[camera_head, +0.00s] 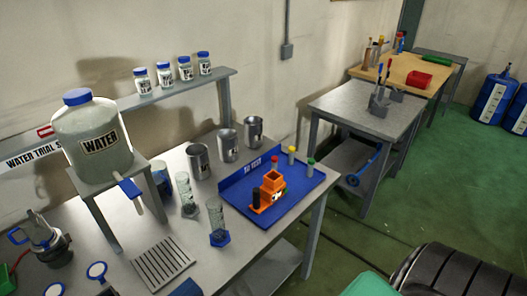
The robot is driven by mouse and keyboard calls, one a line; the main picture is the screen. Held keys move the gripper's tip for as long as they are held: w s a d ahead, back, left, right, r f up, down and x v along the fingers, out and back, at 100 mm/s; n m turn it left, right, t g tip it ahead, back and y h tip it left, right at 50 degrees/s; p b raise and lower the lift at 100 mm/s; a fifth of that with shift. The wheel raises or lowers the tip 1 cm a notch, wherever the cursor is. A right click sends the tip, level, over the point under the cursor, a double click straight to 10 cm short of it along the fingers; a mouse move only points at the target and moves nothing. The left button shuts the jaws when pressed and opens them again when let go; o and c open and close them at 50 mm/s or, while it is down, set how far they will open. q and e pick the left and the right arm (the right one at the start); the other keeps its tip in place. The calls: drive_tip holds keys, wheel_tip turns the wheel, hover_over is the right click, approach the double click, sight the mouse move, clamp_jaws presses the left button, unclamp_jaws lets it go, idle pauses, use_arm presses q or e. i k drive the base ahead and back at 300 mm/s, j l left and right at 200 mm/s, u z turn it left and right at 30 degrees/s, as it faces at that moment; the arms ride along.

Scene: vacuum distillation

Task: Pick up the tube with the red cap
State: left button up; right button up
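A small tube with a red cap (274,161) stands at the back of the orange device (272,184), on the blue tray marked "TO TEST" (238,192). Its lower part is hidden by the device. Neither of my grippers shows in the head view.
Glass cylinders (216,219), metal beakers (228,146) and a water jug (92,134) on a stand crowd the left of the table. A slotted grate (163,264) lies in front. A second grey table (368,112) stands behind right. Green floor (395,215) is clear between.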

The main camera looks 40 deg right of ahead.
sight(274, 159)
drive_tip(key=l+u, duration=0.25)
drive_tip(key=l, duration=2.3)
drive_tip(key=i, duration=0.05)
